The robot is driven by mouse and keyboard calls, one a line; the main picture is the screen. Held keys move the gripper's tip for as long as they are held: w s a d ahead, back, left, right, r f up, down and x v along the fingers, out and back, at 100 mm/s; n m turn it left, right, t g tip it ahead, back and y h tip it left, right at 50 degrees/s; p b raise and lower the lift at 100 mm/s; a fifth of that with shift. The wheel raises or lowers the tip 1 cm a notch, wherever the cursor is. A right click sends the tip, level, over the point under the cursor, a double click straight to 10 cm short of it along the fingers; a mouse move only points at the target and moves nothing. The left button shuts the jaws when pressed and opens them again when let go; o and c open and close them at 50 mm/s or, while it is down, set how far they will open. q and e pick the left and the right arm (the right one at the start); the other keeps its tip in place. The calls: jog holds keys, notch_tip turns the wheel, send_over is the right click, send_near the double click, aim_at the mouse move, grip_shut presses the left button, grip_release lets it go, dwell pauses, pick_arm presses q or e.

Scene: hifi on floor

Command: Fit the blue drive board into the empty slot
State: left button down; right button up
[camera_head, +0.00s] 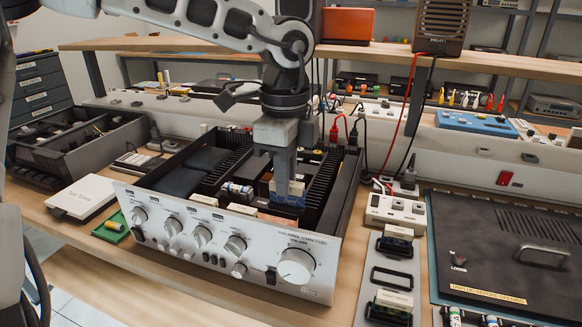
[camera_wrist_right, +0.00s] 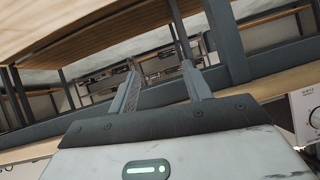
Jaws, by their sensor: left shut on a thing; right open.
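The hifi amplifier (camera_head: 215,249) stands open on the bench in the head view, with its silver front panel and knobs toward me. My left gripper (camera_head: 284,186) reaches down into its right half, between black finned heat sinks. It is shut on the blue drive board (camera_head: 289,201), which shows as a blue piece low between the fingers. The fingers and the front panel hide most of the board and the slot, so I cannot tell whether it is seated. My right gripper (camera_wrist_right: 158,92) is open and empty in the right wrist view, away from the amplifier.
A black cover panel (camera_head: 520,254) lies at the right. A grey tray (camera_head: 385,287) with small parts lies beside the amplifier. A white box (camera_head: 82,197) and a dark open chassis (camera_head: 78,148) are at the left. Red and black cables hang behind.

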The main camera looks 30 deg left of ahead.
aim_at(284, 204)
pick_arm(q)
jog(key=shift+s+f, duration=0.1)
jog(key=shift+f, duration=0.25)
jog(key=shift+f+b, duration=0.5)
jog(key=shift+f, duration=0.2)
jog(key=shift+f+b, duration=0.35)
jog(key=shift+f, duration=0.45)
jog(key=shift+f+b, duration=0.4)
jog(key=shift+f, duration=0.65)
pick_arm(e)
jog(key=shift+s+a+f, duration=0.2)
jog(key=shift+s+f, duration=0.05)
jog(key=shift+f, duration=0.45)
jog(key=shift+r, duration=0.1)
pick_arm(q)
jog(key=shift+b, duration=0.3)
pick_arm(e)
jog(key=shift+w+f, duration=0.15)
jog(key=shift+f, duration=0.1)
pick_arm(q)
jog(key=shift+a+b, duration=0.1)
jog(key=shift+b, duration=0.6)
pick_arm(e)
jog(key=shift+f, duration=0.75)
pick_arm(q)
jog(key=shift+f+b, duration=0.8)
jog(key=shift+b, duration=0.25)
pick_arm(e)
jog(key=shift+f, duration=1)
